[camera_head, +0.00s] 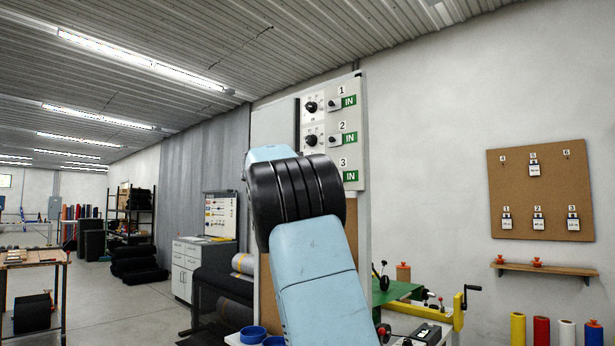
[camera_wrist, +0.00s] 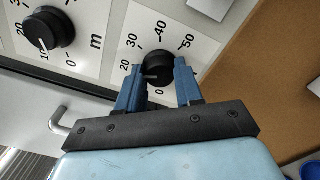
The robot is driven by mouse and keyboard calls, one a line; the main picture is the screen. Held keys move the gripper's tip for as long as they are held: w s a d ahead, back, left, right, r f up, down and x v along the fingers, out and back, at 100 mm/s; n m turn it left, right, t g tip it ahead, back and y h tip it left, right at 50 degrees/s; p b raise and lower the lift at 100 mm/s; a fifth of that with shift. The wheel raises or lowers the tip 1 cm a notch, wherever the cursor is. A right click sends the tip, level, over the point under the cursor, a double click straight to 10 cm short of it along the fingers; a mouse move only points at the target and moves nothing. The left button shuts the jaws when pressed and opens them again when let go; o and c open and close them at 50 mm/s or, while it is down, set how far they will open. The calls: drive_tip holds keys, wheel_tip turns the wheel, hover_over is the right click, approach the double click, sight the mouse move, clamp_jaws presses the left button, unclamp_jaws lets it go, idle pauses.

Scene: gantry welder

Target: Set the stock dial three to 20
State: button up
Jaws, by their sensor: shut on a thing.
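The panel (camera_head: 320,144) carries numbered rows 1, 2 and 3, with black dials beside the top two rows. My arm hides the dial of row three in the head view; only its number and green IN tag (camera_head: 351,176) show. In the wrist view my gripper (camera_wrist: 159,78) is shut on a black dial (camera_wrist: 158,66), one finger on each side. Its scale shows 0, 20, 30, 40 and 50. Its white mark points left, near the 20 and slightly below it; the left finger covers part of the scale there. My gripper is hidden in the head view.
A second black dial (camera_wrist: 45,30), marked m, sits left of the gripped one. A metal hook-shaped handle (camera_wrist: 72,122) is at lower left. A brown board (camera_wrist: 265,75) lies to the right. A green machine (camera_head: 398,291) stands right of my arm.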

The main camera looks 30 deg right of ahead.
drive_tip(key=shift+w+a+f, duration=0.2)
drive_tip(key=o, duration=0.8)
drive_tip(key=shift+w, duration=0.1)
drive_tip(key=shift+o, duration=1.2)
drive_tip(key=shift+d+r, duration=0.1)
drive_tip(key=shift+s, duration=0.2)
drive_tip(key=v, duration=1.3)
drive_tip(key=shift+a, duration=0.45)
